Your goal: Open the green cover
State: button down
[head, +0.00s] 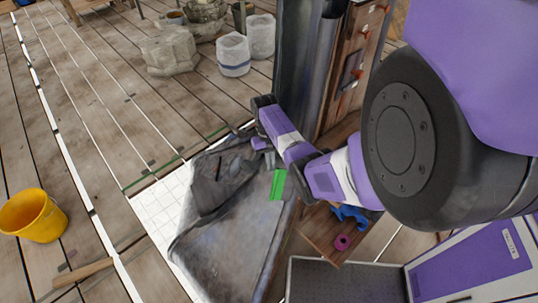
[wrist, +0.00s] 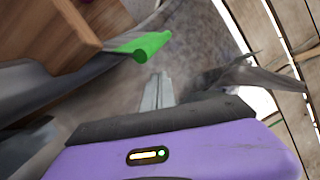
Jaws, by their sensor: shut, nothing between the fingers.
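The green piece (head: 278,185), the only green part near my gripper, is small and flat-looking in the head view, at the right edge of a grey, stone-like slab. In the wrist view it is a bright green rounded bar (wrist: 146,46), left of and beyond my fingertips, beside a brown wooden block. I cannot tell whether it is a cover itself or a grip on one. My gripper (wrist: 158,88) is shut and empty, its thin fingers together and apart from the green piece. In the head view my gripper (head: 262,143) is small, up and left of it.
The grey slab (head: 235,240) lies on the plank floor with a dark crumpled sheet (head: 218,183) on it. A wooden cabinet (head: 352,70) stands behind my arm. A yellow bucket (head: 33,215) is at left; white buckets (head: 233,54) stand at the back. The left floor is mostly clear.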

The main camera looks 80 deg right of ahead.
jog(key=shift+s+a+r+p, duration=0.25)
jog(key=shift+s+a+p, duration=0.05)
jog(key=shift+a, duration=0.35)
jog(key=shift+s+a+r+p, duration=0.25)
jog(key=shift+s+a+p, duration=0.05)
jog(key=shift+a, duration=0.3)
